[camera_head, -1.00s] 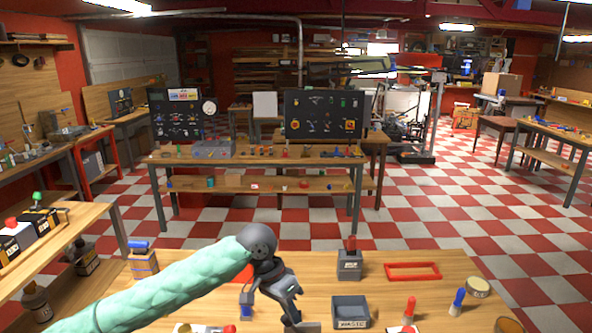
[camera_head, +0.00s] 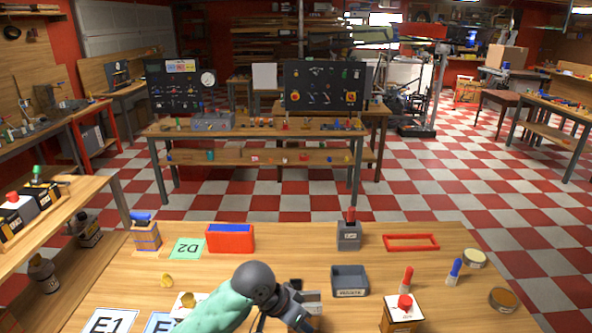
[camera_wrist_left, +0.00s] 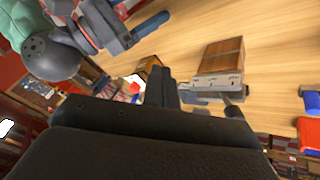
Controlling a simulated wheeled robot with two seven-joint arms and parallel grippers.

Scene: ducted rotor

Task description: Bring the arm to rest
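My left arm, in a green sleeve with a dark ball-shaped wrist, enters the head view from the bottom left. Its gripper (camera_head: 303,314) is low over the front of the wooden bench (camera_head: 290,258), partly cut off by the frame edge. In the left wrist view its two dark fingers (camera_wrist_left: 200,98) stand apart, with nothing seen held between them. A brown-topped block with a pale side (camera_wrist_left: 222,62) lies just beyond them. Another sleeved arm of mine with a grey gripper (camera_wrist_left: 122,30) shows at the wrist view's upper left; its grip is unclear.
The bench holds a red box with a blue top (camera_head: 230,238), a green D2 card (camera_head: 187,249), a grey bin (camera_head: 350,281), a red frame (camera_head: 411,242), a grey block with a red knob (camera_head: 348,236) and a red-topped box (camera_head: 402,313). Bare wood lies between them.

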